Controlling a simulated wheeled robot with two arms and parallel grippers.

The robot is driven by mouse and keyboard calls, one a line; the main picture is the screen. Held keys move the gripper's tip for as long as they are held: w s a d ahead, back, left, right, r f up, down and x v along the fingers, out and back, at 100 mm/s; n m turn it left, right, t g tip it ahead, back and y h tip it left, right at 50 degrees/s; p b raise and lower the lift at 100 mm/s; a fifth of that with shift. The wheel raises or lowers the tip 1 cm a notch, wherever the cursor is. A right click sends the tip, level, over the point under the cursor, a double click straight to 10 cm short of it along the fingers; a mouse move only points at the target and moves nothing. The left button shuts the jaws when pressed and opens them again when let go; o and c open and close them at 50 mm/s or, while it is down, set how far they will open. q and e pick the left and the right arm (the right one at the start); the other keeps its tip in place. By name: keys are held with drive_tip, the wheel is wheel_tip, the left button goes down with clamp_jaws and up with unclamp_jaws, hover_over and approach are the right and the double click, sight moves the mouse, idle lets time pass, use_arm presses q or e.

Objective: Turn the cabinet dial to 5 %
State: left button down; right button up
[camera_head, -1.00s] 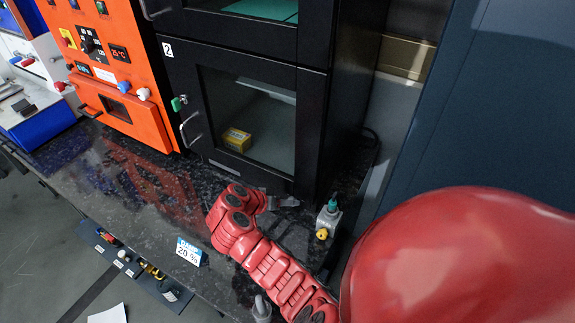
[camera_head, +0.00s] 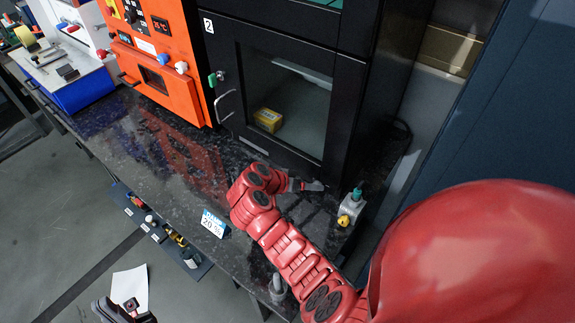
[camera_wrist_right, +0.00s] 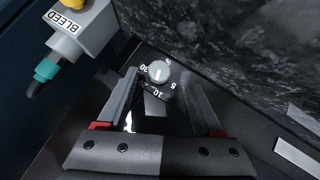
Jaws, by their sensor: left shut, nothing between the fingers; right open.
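The dial (camera_wrist_right: 158,72) on the black cabinet (camera_head: 285,150) is a small pale knob with a dark line, in the right wrist view. Marks such as 5, 10 and 30 surround it; which mark its line points at is unclear. My right gripper (camera_wrist_right: 160,92) is open, its fingers on either side of the dial; contact is unclear. In the head view my right gripper (camera_head: 307,186) is at the cabinet's lower front edge, and the dial is hidden there. My left gripper (camera_head: 124,311) is shut and empty at the bottom left, away from the cabinet.
A grey BLEED block (camera_wrist_right: 85,35) with a yellow knob and teal fitting stands beside the cabinet, close to my right gripper. A small card reading 20 % (camera_head: 212,224) stands on the dark counter (camera_head: 175,160). An orange unit (camera_head: 155,65) is to the left.

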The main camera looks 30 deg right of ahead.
drive_tip(key=p+v, duration=0.6)
drive_tip(key=v, duration=0.9)
drive_tip(key=shift+a+r+p, duration=0.25)
drive_tip(key=shift+p, duration=0.05)
drive_tip(key=shift+s, duration=0.1)
